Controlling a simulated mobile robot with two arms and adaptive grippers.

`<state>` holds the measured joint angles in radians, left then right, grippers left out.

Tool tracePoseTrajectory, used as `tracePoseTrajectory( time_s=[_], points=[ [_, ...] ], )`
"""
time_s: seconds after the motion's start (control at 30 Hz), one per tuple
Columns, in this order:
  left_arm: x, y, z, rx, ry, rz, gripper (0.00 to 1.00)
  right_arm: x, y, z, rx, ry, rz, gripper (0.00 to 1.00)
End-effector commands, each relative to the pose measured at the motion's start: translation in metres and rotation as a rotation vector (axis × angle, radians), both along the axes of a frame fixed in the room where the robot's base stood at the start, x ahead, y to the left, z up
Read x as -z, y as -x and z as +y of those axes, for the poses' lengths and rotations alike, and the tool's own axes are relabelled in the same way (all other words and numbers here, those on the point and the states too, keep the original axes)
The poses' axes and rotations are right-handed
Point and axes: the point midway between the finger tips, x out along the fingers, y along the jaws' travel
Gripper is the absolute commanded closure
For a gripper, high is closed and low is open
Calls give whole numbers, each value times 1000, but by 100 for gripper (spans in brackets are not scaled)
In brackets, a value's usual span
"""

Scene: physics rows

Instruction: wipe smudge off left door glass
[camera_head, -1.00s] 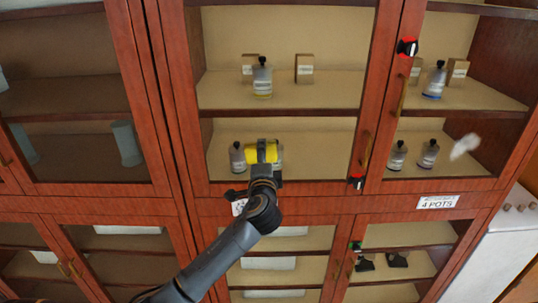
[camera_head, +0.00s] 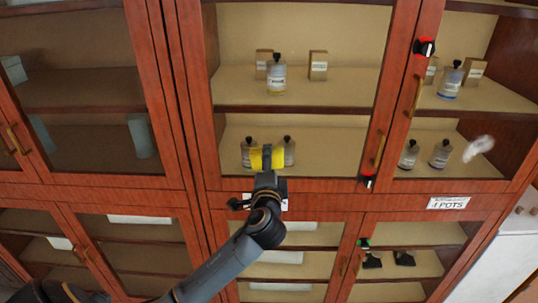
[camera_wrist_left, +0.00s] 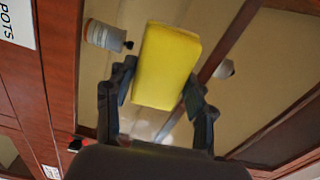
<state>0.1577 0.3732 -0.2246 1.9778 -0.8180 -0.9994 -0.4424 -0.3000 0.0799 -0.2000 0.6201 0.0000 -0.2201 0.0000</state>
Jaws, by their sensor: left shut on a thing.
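My left gripper (camera_head: 267,172) is shut on a yellow sponge (camera_head: 262,160) and holds it at the lower part of the left door glass (camera_head: 335,150). The sponge also shows between the two fingers in the left wrist view (camera_wrist_left: 167,65). I cannot tell whether it touches the glass. A pale patch (camera_wrist_left: 152,124) shows below the sponge in the wrist view; I cannot tell whether it is a smudge. A white smudge (camera_head: 478,148) shows clearly on the right door glass (camera_head: 480,120). My right gripper is not in view.
Bottles (camera_head: 277,75) and small boxes (camera_head: 318,66) stand on shelves behind the glass. Brass handles (camera_head: 380,150) and a red-black latch (camera_head: 368,181) stick out at the door edges.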

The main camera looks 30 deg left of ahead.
Motion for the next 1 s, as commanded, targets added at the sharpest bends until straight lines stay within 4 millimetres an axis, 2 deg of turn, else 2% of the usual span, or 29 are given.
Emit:
tracePoseTrajectory(
  time_s=[0.17,0.57,0.83,1.0],
  points=[
    [0,9,-6,0,1,0,71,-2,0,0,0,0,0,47],
    [0,12,-8,0,1,1,71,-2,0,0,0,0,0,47],
    [0,31,-20,2,1,0,71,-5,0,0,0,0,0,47],
    [0,36,-22,0,1,0,71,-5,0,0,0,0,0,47]
  ],
)
